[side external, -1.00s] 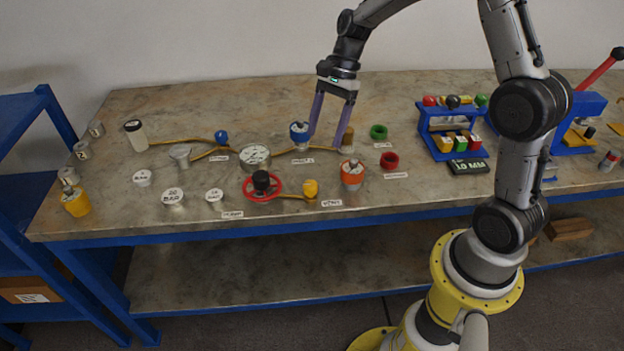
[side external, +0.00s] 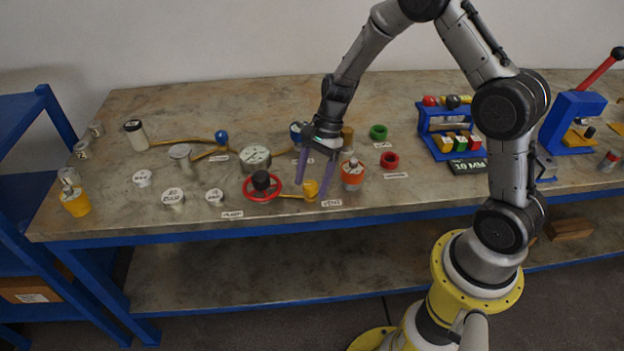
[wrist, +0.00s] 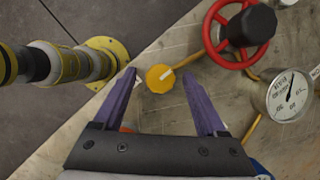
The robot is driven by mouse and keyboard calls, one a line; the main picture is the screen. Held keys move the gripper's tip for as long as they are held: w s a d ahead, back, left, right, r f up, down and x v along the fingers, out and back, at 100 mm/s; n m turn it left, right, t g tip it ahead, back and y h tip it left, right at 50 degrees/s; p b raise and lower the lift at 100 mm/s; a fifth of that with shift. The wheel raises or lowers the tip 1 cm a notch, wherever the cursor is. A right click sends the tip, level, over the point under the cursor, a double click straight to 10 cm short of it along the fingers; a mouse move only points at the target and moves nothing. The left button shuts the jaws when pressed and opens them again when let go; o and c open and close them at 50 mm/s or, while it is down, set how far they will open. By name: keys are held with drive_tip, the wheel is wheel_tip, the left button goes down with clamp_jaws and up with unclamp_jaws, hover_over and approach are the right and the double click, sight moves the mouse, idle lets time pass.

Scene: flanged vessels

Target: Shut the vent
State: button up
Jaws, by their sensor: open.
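The vent is a small yellow knob (side external: 310,190) on a brass pipe near the table's front edge, beside a label that appears to read VENT (side external: 331,203). In the wrist view the knob (wrist: 157,82) has a white mark on top, slanting up to the right. My gripper (side external: 312,187) is open and points down, with its purple fingers on either side of the knob as seen from the side. In the wrist view, my fingertips (wrist: 159,75) also lie left and right of it, with visible gaps. I cannot tell their exact height above the table.
A red handwheel with a black hub (side external: 262,185) stands just left of the vent, with a gauge (side external: 255,157) behind it. An orange-and-grey vessel (side external: 352,176) stands close on the right. A blue-topped fitting (side external: 296,130) is partly hidden behind my gripper.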

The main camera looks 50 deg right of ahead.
drive_tip(key=shift+c, duration=0.2)
clamp_jaws()
idle(0.3)
drive_tip(key=n+g, duration=0.1)
drive_tip(key=n, duration=0.3)
drive_tip(key=shift+w+n+g, duration=0.2)
drive_tip(key=shift+n+g, duration=0.1)
drive_tip(key=shift+g, duration=0.1)
drive_tip(key=n+g+h, duration=0.1)
drive_tip(key=n, duration=0.3)
drive_tip(key=shift+w+a+n, duration=0.1)
drive_tip(key=shift+n, duration=0.2)
drive_tip(key=n+h, duration=0.1)
drive_tip(key=n, duration=0.1)
drive_tip(key=n+g, duration=0.1)
drive_tip(key=n, duration=0.1)
drive_tip(key=shift+a+n+h, duration=0.1)
drive_tip(key=shift+n+h, duration=0.2)
drive_tip(key=shift+h, duration=0.1)
drive_tip(key=shift+a+n+g+h, duration=0.15)
drive_tip(key=shift+n+h, duration=0.25)
drive_tip(key=shift+n, duration=0.65)
drive_tip(key=shift+d+n+g+h, duration=0.15)
drive_tip(key=shift+n+h, duration=0.25)
drive_tip(key=shift+n, duration=0.65)
drive_tip(key=shift+a, duration=0.1)
